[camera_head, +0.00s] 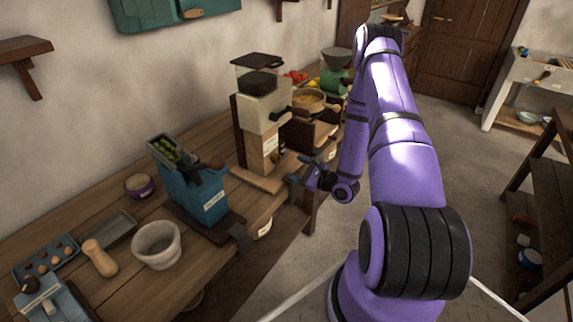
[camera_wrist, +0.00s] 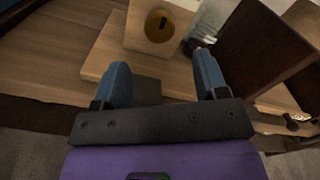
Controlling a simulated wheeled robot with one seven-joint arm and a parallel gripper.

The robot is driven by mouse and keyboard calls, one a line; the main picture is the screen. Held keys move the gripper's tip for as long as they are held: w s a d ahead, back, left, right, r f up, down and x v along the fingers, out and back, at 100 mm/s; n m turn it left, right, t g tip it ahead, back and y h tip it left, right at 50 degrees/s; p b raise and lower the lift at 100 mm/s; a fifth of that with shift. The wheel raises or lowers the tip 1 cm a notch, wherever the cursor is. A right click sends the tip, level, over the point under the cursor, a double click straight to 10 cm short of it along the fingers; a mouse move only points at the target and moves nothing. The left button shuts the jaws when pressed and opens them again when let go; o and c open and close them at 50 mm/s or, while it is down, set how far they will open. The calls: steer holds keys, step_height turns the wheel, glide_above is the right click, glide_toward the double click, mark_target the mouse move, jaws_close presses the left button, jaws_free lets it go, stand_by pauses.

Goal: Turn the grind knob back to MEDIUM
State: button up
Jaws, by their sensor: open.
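The grinder (camera_head: 264,112) stands on the wooden counter, with a clear hopper of dark beans on top, a cream upper body and a wooden lower body. In the wrist view, a round brass-coloured knob (camera_wrist: 159,26) with a dark bar on its face sits on a pale wooden block; it looks like the grind knob. The bar is slightly tilted from vertical. No MEDIUM mark is readable. My gripper (camera_wrist: 161,64) is open and empty, its two blue fingers apart with the knob ahead between them, not touching it. In the head view, my gripper (camera_head: 298,172) is low in front of the grinder.
A blue box-shaped device (camera_head: 200,190) with a lever stands left of the grinder. A pale mortar (camera_head: 157,244) is nearer. A dark wooden box (camera_head: 310,133) stands right of the grinder; a glass-like object (camera_wrist: 209,40) is right of the knob. The floor beyond my arm is clear.

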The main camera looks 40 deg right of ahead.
steer(key=shift+v, duration=1.4)
steer(key=w+a+r+n+g+y, duration=0.2)
steer(key=a+r+n+g+y, duration=0.55)
steer(key=r, duration=0.75)
steer(key=s+a+r+n+g, duration=0.65)
steer(key=a+r+n, duration=0.25)
steer(key=a+r, duration=0.25)
steer(key=s+r+n+t+h, duration=0.2)
steer(key=s+r+n+h, duration=0.7)
steer(key=s, duration=1.1)
steer(key=shift+r+h, duration=2.35)
steer(key=shift+r, duration=1.55)
steer(key=shift+s+a+n, duration=0.1)
steer(key=shift+n, duration=0.15)
